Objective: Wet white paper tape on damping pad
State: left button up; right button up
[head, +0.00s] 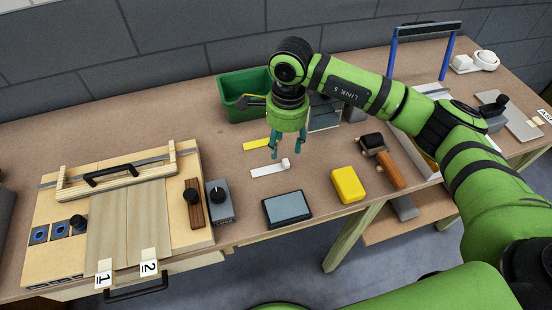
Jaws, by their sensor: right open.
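A strip of white paper tape (268,170) lies on the table with a small white knob (286,163) at its right end. The damping pad (287,208), a grey-blue pad in a dark tray, lies near the table's front edge, in front of the tape. My right gripper (286,154) points down above the table, just behind the knobbed end of the tape. Its teal fingers are apart and nothing shows between them. I cannot tell its exact height over the table. My left gripper is not in view.
A yellow sponge-like block (348,184) lies right of the pad. A green bin (237,97) stands behind my gripper, with a yellow strip (257,144) in front of it. A wooden board with veneers (127,222) fills the left. A wooden-handled tool (388,167) lies at right.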

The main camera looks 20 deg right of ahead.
aim_at(286, 162)
jog(key=shift+d+f, duration=0.15)
jog(key=shift+d, duration=0.3)
jog(key=shift+f+h+p, duration=0.3)
jog(key=shift+f+p, duration=0.05)
jog(key=shift+p, duration=0.1)
notch_tip(286, 162, down, 5)
jog(key=p, duration=0.2)
jog(key=shift+a+r+p, duration=0.15)
jog(key=shift+p, duration=0.2)
jog(key=shift+f, duration=0.5)
jog(key=c, duration=0.9)
